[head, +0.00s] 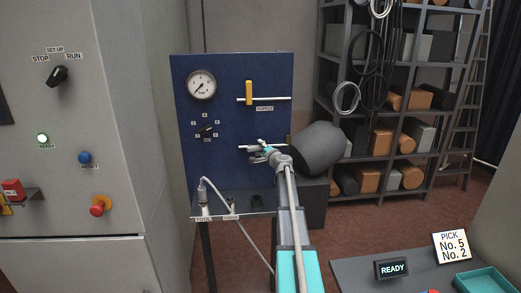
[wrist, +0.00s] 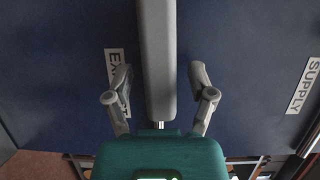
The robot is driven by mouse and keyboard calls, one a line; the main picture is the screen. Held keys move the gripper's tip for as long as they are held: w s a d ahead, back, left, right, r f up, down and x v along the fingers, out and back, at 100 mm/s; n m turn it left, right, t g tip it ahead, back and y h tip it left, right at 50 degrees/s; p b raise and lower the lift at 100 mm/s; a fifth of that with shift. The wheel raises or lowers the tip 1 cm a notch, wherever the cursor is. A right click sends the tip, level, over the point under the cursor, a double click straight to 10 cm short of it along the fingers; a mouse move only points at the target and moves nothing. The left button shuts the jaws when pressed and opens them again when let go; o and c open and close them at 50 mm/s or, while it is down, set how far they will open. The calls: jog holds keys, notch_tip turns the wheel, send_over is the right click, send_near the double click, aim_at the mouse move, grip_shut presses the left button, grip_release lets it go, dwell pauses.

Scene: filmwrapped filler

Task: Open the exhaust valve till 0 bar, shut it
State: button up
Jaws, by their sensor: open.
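A blue panel (head: 222,165) carries a round white gauge (head: 201,86); its needle is too small to read surely. A yellow supply handle (head: 249,92) stands upright across its pale pipe. My gripper (head: 262,152) is in front of the lower pipe (head: 245,147) and hides most of the exhaust valve there. In the wrist view my gripper (wrist: 160,85) is open, with one finger on each side of a grey bar (wrist: 158,60), perhaps the exhaust lever. Gaps show between the bar and both fingertips. The left finger partly covers the exhaust label (wrist: 112,60).
A large dark grey cylinder (head: 318,148) is just right of my gripper. A selector knob (head: 207,129) is on the panel's left. A small shelf (head: 238,212) with a hose projects below. The supply label (wrist: 304,87) is at the right of the wrist view.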

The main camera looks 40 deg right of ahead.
jog(key=shift+c, duration=0.2)
grip_shut()
jog(key=shift+s+d+r, duration=0.1)
jog(key=shift+d, duration=0.05)
